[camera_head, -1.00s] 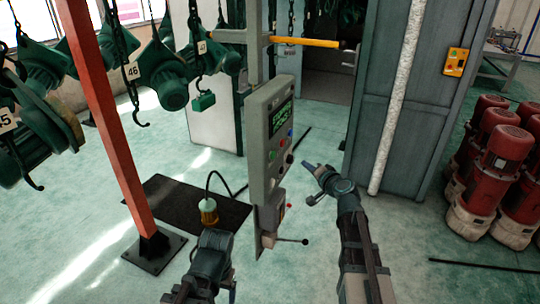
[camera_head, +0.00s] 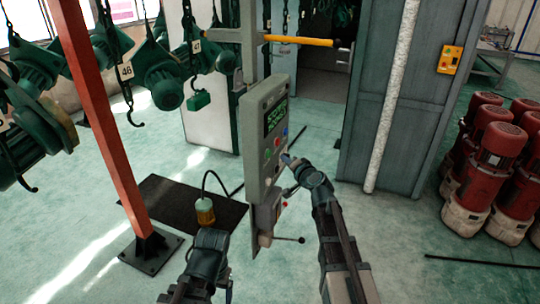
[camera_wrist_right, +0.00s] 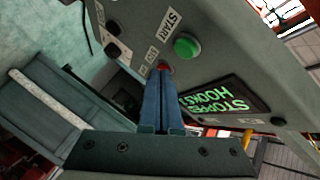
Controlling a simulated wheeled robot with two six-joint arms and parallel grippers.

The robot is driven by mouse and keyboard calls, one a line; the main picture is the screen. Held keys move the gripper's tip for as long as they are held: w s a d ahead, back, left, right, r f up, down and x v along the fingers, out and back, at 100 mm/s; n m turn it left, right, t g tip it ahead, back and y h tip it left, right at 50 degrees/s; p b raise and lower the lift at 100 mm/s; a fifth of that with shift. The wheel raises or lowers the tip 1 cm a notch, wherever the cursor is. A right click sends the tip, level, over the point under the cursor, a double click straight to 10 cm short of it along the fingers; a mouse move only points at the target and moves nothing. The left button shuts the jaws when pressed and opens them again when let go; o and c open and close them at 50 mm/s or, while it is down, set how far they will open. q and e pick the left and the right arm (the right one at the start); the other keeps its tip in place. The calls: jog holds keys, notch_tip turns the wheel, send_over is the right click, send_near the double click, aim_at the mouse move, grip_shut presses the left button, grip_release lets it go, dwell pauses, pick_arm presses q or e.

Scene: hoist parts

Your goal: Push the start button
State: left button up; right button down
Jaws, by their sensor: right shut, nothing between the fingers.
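The grey control panel (camera_head: 258,130) stands on a post at the centre of the head view. In the right wrist view, a green button (camera_wrist_right: 187,46) sits beside a label reading START (camera_wrist_right: 169,21). A red button (camera_wrist_right: 163,67) lies just beside it, partly hidden by my fingertips. My right gripper (camera_wrist_right: 163,76) is shut and empty, its blue fingers pointing at the panel face over the red button, offset from the green one. I cannot tell whether they touch. In the head view, my right gripper (camera_head: 286,159) is at the panel's right edge.
The lit green display (camera_wrist_right: 215,98) reads STOPPED and HOOKS. A lever (camera_head: 290,239) sticks out below the panel. A red post (camera_head: 98,120) and hanging green hoists (camera_head: 165,75) stand left. A grey cabinet (camera_head: 400,110) and red motors (camera_head: 500,165) stand right.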

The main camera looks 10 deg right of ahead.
aim_at(269, 154)
jog(key=shift+w+a, duration=0.65)
jog(key=shift+a, duration=0.3)
jog(key=shift+a, duration=0.1)
dwell(1.4)
jog(key=shift+w+a, duration=0.25)
jog(key=shift+a, duration=0.05)
